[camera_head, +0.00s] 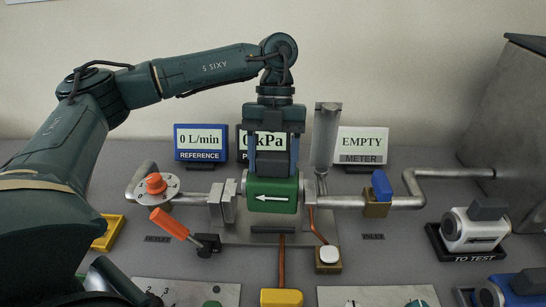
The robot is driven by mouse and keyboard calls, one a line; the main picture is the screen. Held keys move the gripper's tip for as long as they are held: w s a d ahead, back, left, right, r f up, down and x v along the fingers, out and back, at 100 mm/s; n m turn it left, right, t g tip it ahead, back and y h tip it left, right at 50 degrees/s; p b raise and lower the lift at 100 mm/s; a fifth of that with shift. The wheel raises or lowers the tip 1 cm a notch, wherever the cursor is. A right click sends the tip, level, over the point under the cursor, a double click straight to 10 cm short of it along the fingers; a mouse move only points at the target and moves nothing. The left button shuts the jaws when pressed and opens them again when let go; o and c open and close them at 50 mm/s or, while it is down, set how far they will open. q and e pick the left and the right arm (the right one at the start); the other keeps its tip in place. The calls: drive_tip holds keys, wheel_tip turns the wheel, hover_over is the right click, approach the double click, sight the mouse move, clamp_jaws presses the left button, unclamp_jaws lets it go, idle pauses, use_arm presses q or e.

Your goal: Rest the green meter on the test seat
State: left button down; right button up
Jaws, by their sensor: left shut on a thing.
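The green meter (272,203) with a white arrow pointing left is between the fingers of my left gripper (272,172), which is shut on it from above. It is upright, in the gap between the left pipe clamp (223,203) and the right pipe end (309,190). The test seat (272,230) is the grey metal fixture below it, partly hidden by the meter. I cannot tell whether the meter touches the seat. My right gripper is out of view.
Signs (201,142) stand behind; the meter sign (360,146) reads EMPTY. An orange lever (169,223), a blue-handled valve (381,187) and a tall grey post (325,135) surround the seat. A white meter (474,232) sits in the TO TEST tray (437,242) at right.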

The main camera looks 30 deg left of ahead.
sight(273, 177)
use_arm(q)
drive_tip(key=shift+r, duration=0.2)
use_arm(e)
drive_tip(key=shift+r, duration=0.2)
use_arm(q)
drive_tip(key=shift+f, duration=0.65)
drive_tip(key=shift+f+b, duration=0.6)
drive_tip(key=shift+f, duration=0.75)
drive_tip(key=shift+f+b, duration=0.2)
drive_tip(key=shift+b, duration=0.1)
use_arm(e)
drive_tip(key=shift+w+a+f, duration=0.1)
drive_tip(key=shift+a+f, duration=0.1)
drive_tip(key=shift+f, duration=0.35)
use_arm(q)
drive_tip(key=shift+f, duration=0.1)
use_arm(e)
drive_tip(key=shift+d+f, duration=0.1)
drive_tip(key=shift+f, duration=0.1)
use_arm(q)
drive_tip(key=shift+f, duration=0.25)
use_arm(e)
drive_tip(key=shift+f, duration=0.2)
use_arm(q)
drive_tip(key=c, duration=0.6)
unclamp_jaws()
drive_tip(key=shift+o, duration=1.2)
